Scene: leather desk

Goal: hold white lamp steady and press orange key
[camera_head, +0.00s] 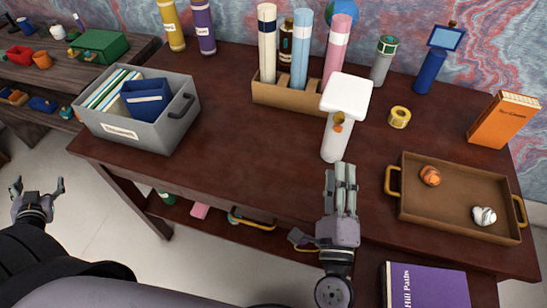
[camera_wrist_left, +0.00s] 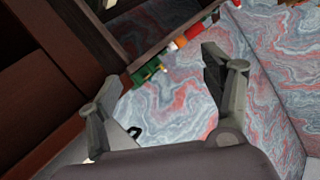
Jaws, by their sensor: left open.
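The white lamp (camera_head: 346,96) stands upright on the dark red desk, with a flat, rounded head on a white post. The orange key (camera_head: 338,128) is on the front of the post, just below the head. My right gripper (camera_head: 343,168) is in front of the lamp's base, pointing at it with its fingers close together and apparently empty. I cannot tell whether it touches the post. My left gripper (camera_head: 38,186) is open and empty, off the desk's left side above the floor. Its spread fingers also show in the left wrist view (camera_wrist_left: 158,75).
A tan tray (camera_head: 455,205) with two crumpled balls lies right of my right gripper. A grey file bin (camera_head: 150,125) is at the left. The desk's middle left is clear.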

